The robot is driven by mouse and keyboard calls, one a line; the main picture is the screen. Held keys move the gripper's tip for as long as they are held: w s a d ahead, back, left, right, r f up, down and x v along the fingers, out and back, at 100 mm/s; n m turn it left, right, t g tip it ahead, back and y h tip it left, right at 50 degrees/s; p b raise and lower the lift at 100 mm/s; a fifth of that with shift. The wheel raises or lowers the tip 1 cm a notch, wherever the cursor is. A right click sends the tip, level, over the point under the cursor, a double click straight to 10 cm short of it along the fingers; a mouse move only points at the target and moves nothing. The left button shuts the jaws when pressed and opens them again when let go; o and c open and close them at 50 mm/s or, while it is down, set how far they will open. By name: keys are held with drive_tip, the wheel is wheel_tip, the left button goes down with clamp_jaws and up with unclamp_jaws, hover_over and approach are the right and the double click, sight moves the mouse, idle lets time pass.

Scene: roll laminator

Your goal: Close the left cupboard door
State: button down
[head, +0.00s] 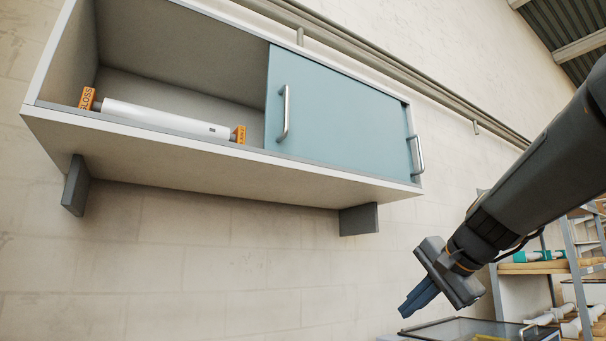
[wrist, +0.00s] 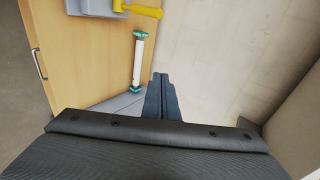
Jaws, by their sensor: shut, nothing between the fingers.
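The wall cupboard (head: 190,150) hangs on the wall in the head view, with two blue sliding doors. The front blue door (head: 335,110) is at the right side, with a metal bar handle (head: 284,113) near its left edge. A second bar handle (head: 416,154) stands at the right end, and the other door is mostly hidden behind the front one. The cupboard's left half is open. My gripper (head: 415,298) is below and to the right of the cupboard, apart from it, with its fingers together and empty. The fingers also show in the wrist view (wrist: 160,98).
A white roll with orange GLOSS ends (head: 165,118) lies in the open left half. Grey brackets (head: 358,219) stick out under the cupboard. Shelves with rolls (head: 545,262) stand at the right. The wrist view shows a wooden surface (wrist: 85,55) with a green-ended roll (wrist: 138,62).

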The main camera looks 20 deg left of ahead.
drive_tip(key=a+r+t+y+b, duration=0.1)
drive_tip(key=a+r+y, duration=0.15)
drive_tip(key=r, duration=0.65)
drive_tip(key=a+r+y, duration=0.2)
drive_tip(key=a+r, duration=0.2)
drive_tip(key=r, duration=0.6)
drive_tip(key=y+p, duration=0.4)
drive_tip(key=y, duration=0.1)
approach(299, 134)
drive_tip(key=a+f, duration=0.3)
drive_tip(key=a, duration=0.1)
drive_tip(key=shift+s+a+r+n+p, duration=0.15)
drive_tip(key=shift+s+a+p, duration=0.15)
drive_tip(key=shift+s+a, duration=0.25)
drive_tip(key=shift+s+a+r+n+p, duration=0.15)
drive_tip(key=shift+s+a+p, duration=0.1)
drive_tip(key=shift+s+a, duration=0.3)
drive_tip(key=shift+a+f, duration=0.1)
drive_tip(key=shift+a, duration=0.05)
